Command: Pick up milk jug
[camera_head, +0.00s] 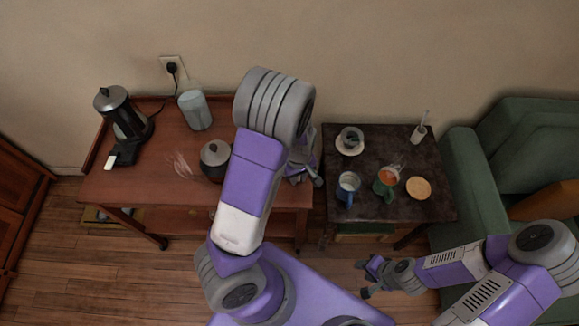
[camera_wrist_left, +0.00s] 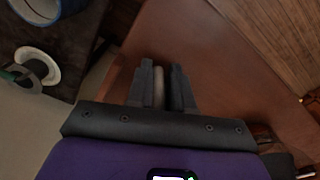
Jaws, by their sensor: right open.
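A pale, translucent jug-like vessel (camera_head: 195,109), possibly the milk jug, stands upright at the back of the wooden table, left of my left arm. My left gripper (camera_head: 308,172) is over the right end of this table, well apart from that vessel and partly hidden by my arm. In the left wrist view its fingers (camera_wrist_left: 162,88) are close together, with a narrow pale strip between them; I cannot tell what it is. My right gripper (camera_head: 368,278) is open and empty, low in front of the dark side table.
The wooden table (camera_head: 130,188) also holds a kettle (camera_head: 122,112) and a lidded pot (camera_head: 213,158). The dark side table (camera_head: 408,144) holds a cup on a saucer (camera_head: 350,140), a blue mug (camera_head: 347,187), a green cup (camera_head: 384,188) and a round tan item (camera_head: 418,188). A green armchair (camera_head: 475,185) stands right.

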